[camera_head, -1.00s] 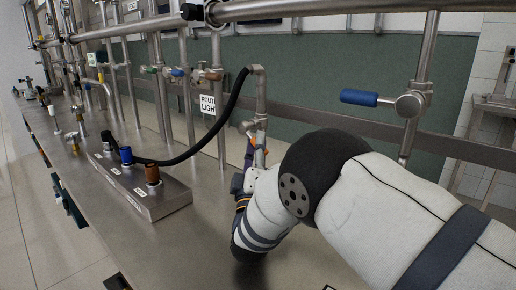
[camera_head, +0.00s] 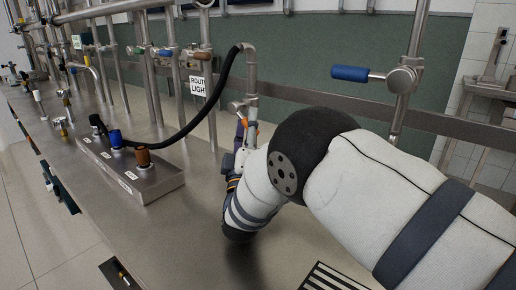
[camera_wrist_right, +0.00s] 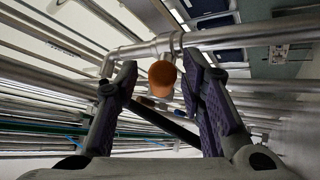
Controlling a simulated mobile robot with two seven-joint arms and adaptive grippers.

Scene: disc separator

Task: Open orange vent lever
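An orange lever end (camera_wrist_right: 162,76) shows in the right wrist view, pointing toward the camera from a metal pipe. My right gripper (camera_wrist_right: 160,66) is open, with one dark finger on each side of the orange end. Gaps show between it and both fingers; its depth relative to the fingertips is hard to tell. In the head view my right gripper (camera_head: 241,135) is at the upright pipe with the black hose, mostly hidden behind my own wrist. A bit of orange (camera_head: 251,134) shows beside it. My left gripper is in neither view.
A blue-handled valve (camera_head: 350,73) sticks out from a pipe on the right. A black hose (camera_head: 205,112) loops down to a metal block (camera_head: 155,184) with blue and brown fittings. The steel bench (camera_head: 178,233) is clear in front of the block.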

